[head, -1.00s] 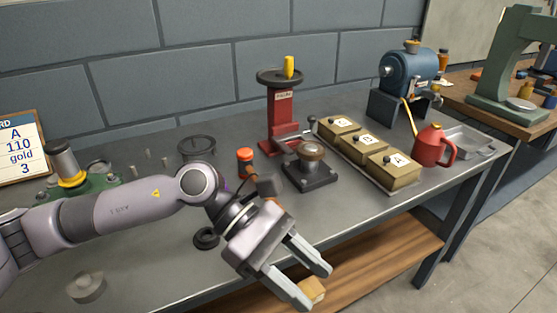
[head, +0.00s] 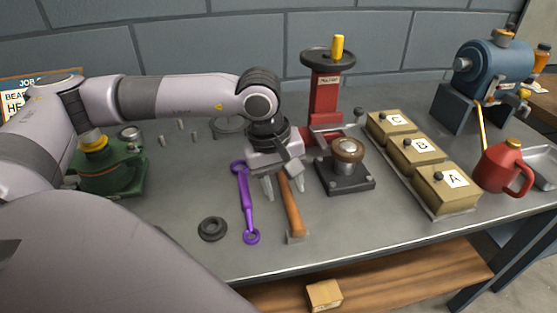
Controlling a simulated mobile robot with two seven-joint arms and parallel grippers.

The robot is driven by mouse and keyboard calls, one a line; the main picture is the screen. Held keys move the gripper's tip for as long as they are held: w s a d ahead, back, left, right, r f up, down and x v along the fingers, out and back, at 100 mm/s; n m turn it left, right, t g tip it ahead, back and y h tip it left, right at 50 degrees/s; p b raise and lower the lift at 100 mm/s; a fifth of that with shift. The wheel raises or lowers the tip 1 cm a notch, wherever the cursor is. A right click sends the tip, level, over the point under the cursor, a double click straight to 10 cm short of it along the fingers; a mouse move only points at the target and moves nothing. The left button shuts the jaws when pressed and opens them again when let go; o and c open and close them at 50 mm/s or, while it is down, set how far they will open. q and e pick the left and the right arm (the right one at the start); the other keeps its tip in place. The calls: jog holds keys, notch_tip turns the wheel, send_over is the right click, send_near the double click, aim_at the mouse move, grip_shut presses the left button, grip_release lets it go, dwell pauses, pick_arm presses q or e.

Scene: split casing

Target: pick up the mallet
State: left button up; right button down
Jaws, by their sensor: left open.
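The mallet (head: 292,212) lies on the grey bench with its orange-brown wooden handle pointing toward me. The near end of the handle is at a small grey block. Its far end is hidden behind my left gripper, so I cannot make out the head clearly. My left gripper (head: 283,188) is open and points down over the far part of the handle, with one finger to each side of it in the picture. I cannot tell whether the fingers touch it. My right gripper is out of view.
A black-based fixture (head: 345,180) stands to the right, near a red press (head: 326,95). Lidded boxes (head: 445,192) and a red oil can (head: 505,168) are farther right.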

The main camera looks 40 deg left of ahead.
aim_at(286, 190)
pick_arm(q)
jog(key=f, duration=0.3)
jog(key=shift+w+d+f, duration=0.1)
jog(key=shift+w+d, duration=0.05)
jog(key=shift+w, duration=0.2)
jog(key=shift+c, duration=0.3)
grip_shut()
jog(key=shift+w, duration=0.1)
jog(key=shift+r, duration=0.2)
